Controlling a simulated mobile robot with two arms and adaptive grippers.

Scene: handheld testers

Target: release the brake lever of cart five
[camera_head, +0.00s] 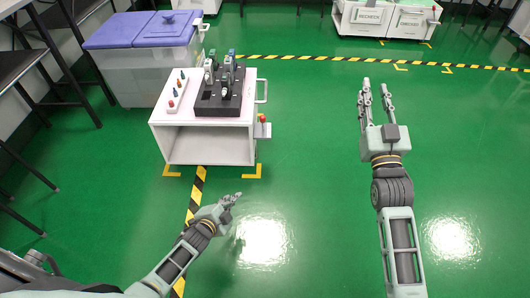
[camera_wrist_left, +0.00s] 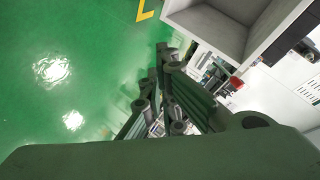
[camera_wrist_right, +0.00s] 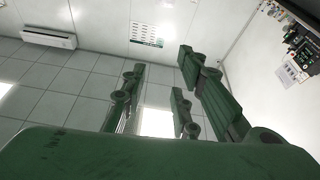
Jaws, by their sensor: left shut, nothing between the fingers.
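A white cart (camera_head: 210,148) stands left of centre in the head view; no cart number is readable on it. A small lever with a red knob (camera_head: 263,119) sticks out at its right side, below the side handle (camera_head: 261,91). The left wrist view shows part of the cart (camera_wrist_left: 232,30) and a small red piece (camera_wrist_left: 236,82), perhaps the same knob. My left gripper (camera_head: 234,198) is shut and empty, low in front of the cart, apart from the lever. My right gripper (camera_head: 376,88) is open and empty, raised over the floor to the right, well away from the cart.
The cart carries a black rack (camera_head: 221,97) of handheld testers and a white strip (camera_head: 178,90) with coloured pegs. A lidded bin (camera_head: 150,70) stands behind left, dark tables (camera_head: 15,65) at the far left. Green floor (camera_head: 310,150) is free on the right.

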